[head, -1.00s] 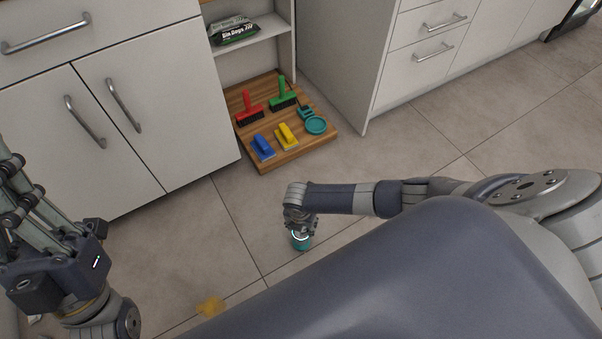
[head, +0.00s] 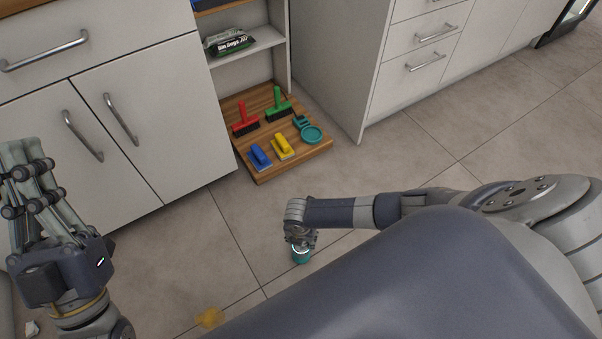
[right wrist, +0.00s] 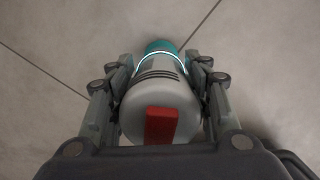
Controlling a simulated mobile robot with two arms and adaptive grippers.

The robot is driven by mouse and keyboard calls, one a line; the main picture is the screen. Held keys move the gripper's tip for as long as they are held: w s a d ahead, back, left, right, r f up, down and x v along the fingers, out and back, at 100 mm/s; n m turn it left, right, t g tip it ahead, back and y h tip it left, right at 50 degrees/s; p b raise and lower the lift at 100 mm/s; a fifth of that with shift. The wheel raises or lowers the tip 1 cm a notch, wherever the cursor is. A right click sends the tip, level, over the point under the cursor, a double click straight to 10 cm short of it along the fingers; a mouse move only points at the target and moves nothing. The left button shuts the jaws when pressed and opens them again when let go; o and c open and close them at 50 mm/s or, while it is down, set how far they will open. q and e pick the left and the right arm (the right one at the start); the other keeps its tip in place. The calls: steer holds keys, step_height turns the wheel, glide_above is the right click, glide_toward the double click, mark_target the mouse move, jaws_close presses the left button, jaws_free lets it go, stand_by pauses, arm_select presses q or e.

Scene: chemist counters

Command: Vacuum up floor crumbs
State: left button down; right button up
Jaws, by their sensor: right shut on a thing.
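A handheld vacuum, grey with a teal nose, a glowing ring and a red patch, is in my right gripper; its body (right wrist: 155,108) fills the right wrist view between the two fingers. My right gripper (head: 301,243) is shut on it, with the teal end (head: 301,257) pointing down close to the floor. A yellow-orange crumb patch (head: 210,318) lies on the tiles to the left of the vacuum, near the bottom of the head view. My left gripper (head: 35,165) is raised at the far left, fingers upward; how far they are apart is unclear.
White cabinets (head: 90,120) stand behind. Floor at right is clear.

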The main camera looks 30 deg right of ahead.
steer(key=shift+s, duration=0.25)
arm_select(q)
steer(key=shift+w+d+f+g+y+p, duration=0.2)
steer(key=shift+w+f+g+y+p, duration=0.3)
steer(key=shift+w+f+g, duration=0.9)
arm_select(e)
steer(key=shift+s, duration=0.35)
arm_select(q)
steer(key=shift+t, duration=0.3)
steer(key=shift+w, duration=0.1)
arm_select(e)
steer(key=shift+r, duration=0.1)
